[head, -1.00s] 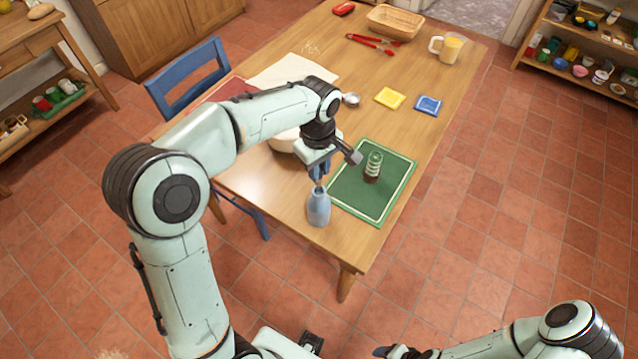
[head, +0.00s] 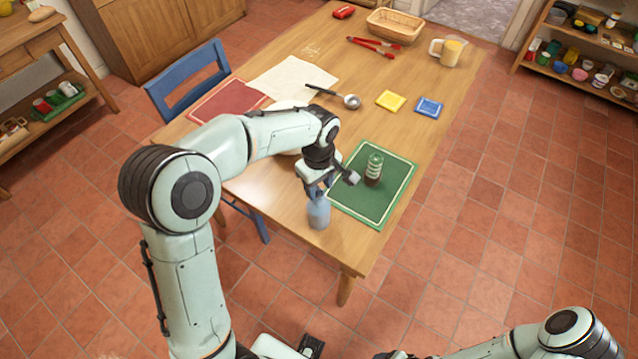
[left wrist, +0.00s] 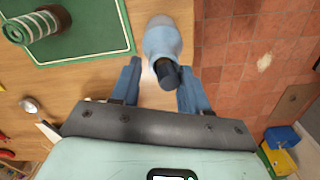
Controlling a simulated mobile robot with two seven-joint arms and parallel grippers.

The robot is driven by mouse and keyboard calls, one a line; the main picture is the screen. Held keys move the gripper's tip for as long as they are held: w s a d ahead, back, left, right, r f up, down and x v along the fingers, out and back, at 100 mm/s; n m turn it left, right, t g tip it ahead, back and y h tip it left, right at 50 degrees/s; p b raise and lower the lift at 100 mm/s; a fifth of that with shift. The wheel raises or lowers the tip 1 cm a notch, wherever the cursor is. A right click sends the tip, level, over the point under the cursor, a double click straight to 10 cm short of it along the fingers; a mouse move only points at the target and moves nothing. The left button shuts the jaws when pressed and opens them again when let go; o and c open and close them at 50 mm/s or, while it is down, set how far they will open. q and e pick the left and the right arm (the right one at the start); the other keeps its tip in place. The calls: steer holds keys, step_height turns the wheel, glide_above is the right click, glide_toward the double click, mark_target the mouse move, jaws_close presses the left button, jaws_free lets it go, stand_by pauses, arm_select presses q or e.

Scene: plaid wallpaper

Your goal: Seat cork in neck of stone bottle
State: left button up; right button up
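The blue-grey stone bottle (head: 319,214) stands upright on the table near its front edge, beside the green mat; it also shows in the left wrist view (left wrist: 163,38). A dark, stubby piece that looks like the cork (left wrist: 168,74) is at the bottle's neck, sticking out toward the wrist camera. How deep it sits cannot be told. My left gripper (head: 318,188) is low over the neck, hiding it in the head view. In the left wrist view its two blue fingers (left wrist: 159,88) stand apart, either side of the dark piece. My right gripper (head: 396,355) is barely in view at the bottom edge.
A green-and-white banded jar (head: 374,168) stands on the green mat (head: 352,196), close to my left gripper. A ladle (head: 350,101), yellow and blue coasters (head: 390,100), a jug (head: 447,48), tongs (head: 371,46) and a basket (head: 394,23) lie farther back. A blue chair (head: 190,80) is at left.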

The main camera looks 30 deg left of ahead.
mark_target(318, 186)
arm_select(q)
steer(key=shift+r, duration=0.15)
step_height(318, 186, up, 12)
steer(key=p, duration=0.1)
steer(key=shift+p, duration=0.35)
arm_select(e)
steer(key=shift+w+r, duration=0.75)
steer(key=shift+r, duration=0.35)
arm_select(q)
steer(key=shift+s, duration=0.1)
arm_select(e)
steer(key=shift+s, duration=0.1)
